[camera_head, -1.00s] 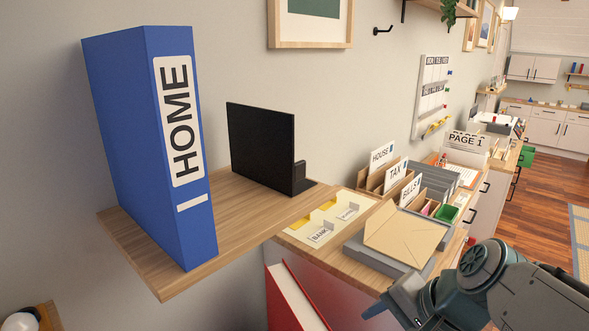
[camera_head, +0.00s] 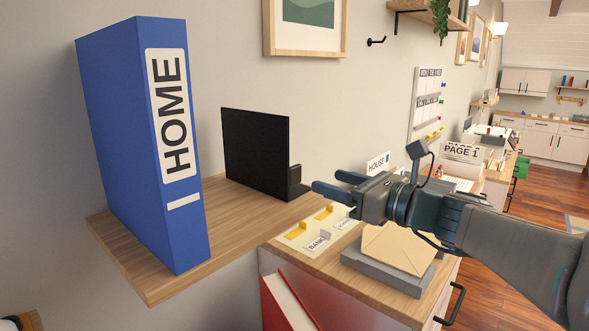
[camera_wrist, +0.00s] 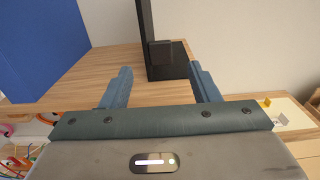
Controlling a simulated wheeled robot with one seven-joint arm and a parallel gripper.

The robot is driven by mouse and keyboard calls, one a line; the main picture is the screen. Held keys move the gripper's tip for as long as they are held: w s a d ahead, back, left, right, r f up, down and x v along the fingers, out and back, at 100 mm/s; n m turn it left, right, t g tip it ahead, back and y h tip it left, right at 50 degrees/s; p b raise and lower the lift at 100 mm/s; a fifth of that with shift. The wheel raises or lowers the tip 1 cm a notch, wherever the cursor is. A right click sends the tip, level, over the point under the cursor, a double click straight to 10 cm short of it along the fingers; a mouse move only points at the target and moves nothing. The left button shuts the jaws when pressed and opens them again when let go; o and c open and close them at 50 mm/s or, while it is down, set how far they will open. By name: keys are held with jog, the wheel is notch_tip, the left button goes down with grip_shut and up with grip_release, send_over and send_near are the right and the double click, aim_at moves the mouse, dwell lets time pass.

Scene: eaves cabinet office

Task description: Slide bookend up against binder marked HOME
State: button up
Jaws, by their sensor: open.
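The blue binder marked HOME (camera_head: 150,150) stands upright at the left end of a wooden shelf (camera_head: 150,275). The black bookend (camera_head: 255,150) stands on the same shelf to its right, with a clear gap between them. My gripper (camera_head: 330,182) is open and empty, just right of the bookend and apart from it, its fingers pointing left. In the wrist view, the bookend's upright plate and small block (camera_wrist: 161,55) show beyond and between my two fingertips (camera_wrist: 163,78). The binder's blue side (camera_wrist: 40,45) is at the upper left there.
The shelf between binder and bookend is bare.

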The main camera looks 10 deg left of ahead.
aim_at(296, 171)
jog(key=p+x, duration=0.2)
jog(key=x, duration=1)
jog(key=shift+a, duration=0.15)
